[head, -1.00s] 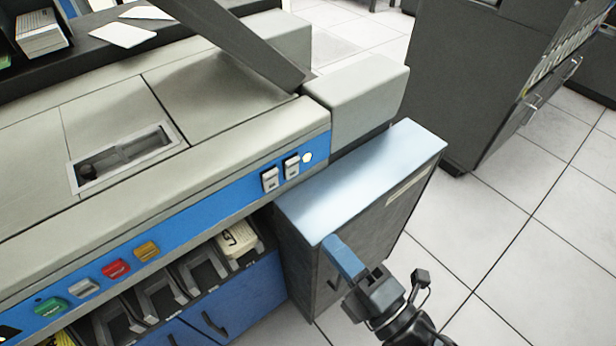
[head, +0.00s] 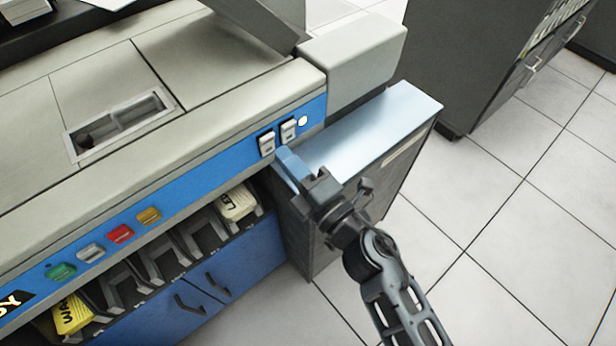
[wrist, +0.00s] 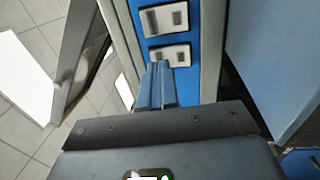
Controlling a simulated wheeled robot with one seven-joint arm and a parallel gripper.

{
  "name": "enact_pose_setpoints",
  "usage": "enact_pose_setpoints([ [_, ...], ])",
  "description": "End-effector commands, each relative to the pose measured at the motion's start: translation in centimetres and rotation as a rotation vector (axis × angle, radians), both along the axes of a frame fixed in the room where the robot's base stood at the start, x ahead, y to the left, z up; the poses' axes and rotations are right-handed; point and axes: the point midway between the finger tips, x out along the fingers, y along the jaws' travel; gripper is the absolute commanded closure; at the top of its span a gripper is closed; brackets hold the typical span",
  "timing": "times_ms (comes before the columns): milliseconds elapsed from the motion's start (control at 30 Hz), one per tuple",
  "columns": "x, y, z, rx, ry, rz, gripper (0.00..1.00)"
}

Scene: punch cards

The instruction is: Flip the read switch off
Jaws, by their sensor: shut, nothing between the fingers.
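Two pale rocker switches sit side by side on the machine's blue front strip in the head view, a left one (head: 267,143) and a right one (head: 288,130). I cannot read labels that tell which is the read switch. My gripper (head: 283,153) is shut and empty, its blue fingers pointing at the strip just below the switches. In the wrist view the fingertips (wrist: 161,66) overlap the edge of the nearer switch (wrist: 182,55), while the other switch (wrist: 165,18) lies beyond. I cannot tell whether the fingers touch it.
A round white lamp (head: 303,121) is right of the switches. Green, white, red and amber buttons (head: 121,234) line the strip farther left. A low grey cabinet (head: 385,125) stands beside and below my gripper. Card slots are under the strip. Tiled floor is clear at right.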

Motion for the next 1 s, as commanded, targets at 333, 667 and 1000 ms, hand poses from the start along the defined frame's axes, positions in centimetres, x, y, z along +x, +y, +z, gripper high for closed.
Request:
enact_pose_setpoints([
  [333, 1.9, 1.3, 0.3, 0.0, 0.0, 0.0, 1.0],
  [667, 1.9, 1.3, 0.4, -0.001, 0.002, 0.0, 1.0],
  [1000, 2.4, 1.6, 0.7, -0.032, 0.048, -0.001, 1.0],
])
